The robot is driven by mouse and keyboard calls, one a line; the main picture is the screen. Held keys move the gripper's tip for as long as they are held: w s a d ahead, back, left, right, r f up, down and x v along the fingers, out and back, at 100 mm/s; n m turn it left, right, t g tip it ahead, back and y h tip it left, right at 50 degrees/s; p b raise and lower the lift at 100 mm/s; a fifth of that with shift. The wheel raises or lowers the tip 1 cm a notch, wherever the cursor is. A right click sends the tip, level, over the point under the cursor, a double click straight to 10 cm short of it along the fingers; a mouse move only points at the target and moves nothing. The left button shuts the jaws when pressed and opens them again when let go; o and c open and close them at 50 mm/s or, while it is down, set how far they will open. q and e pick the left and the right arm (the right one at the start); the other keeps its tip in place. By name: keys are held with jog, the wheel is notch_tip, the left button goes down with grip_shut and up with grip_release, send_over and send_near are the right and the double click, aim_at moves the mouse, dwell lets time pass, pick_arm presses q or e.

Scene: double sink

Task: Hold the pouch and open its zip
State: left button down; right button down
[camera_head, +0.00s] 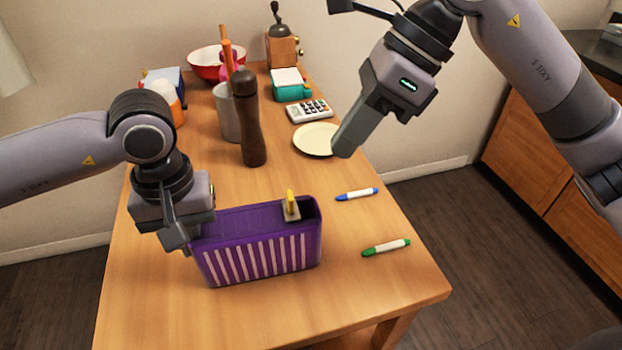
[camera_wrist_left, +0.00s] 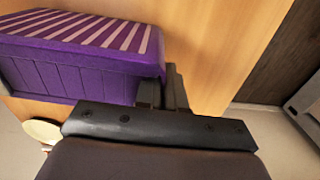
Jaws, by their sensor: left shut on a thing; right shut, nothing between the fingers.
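The purple pouch (camera_head: 258,255) with white stripes stands upright near the front of the wooden table; part of it also shows in the left wrist view (camera_wrist_left: 75,75). Its top looks recessed between raised edges. A zip slider with a yellow pull (camera_head: 291,206) stands near the pouch's right end. My left gripper (camera_head: 190,244) is shut on the pouch at its left end; its fingers also show in the left wrist view (camera_wrist_left: 163,88), against the pouch's edge. My right gripper (camera_head: 345,148) is shut and empty, raised in the air well behind and right of the zip pull.
A blue pen (camera_head: 357,194) and a green pen (camera_head: 386,247) lie right of the pouch. Behind stand a dark brown mill (camera_head: 250,120), a cream plate (camera_head: 312,139), a calculator (camera_head: 309,110), a red bowl (camera_head: 204,64) and a grinder (camera_head: 283,48). The table front is clear.

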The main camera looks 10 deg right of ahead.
jog(key=w+d+f+n+y, duration=0.1)
jog(key=d+n+y, duration=0.2)
jog(key=d, duration=0.4)
jog(key=shift+w+d+n+g, duration=0.15)
jog(key=shift+w+n+g, duration=0.2)
jog(key=shift+n+g, duration=0.05)
send_near(290, 203)
notch_tip(290, 203, down, 5)
jog(key=w+a, duration=0.1)
jog(key=a, duration=0.1)
jog(key=shift+a+f, duration=0.1)
jog(key=shift+a, duration=0.65)
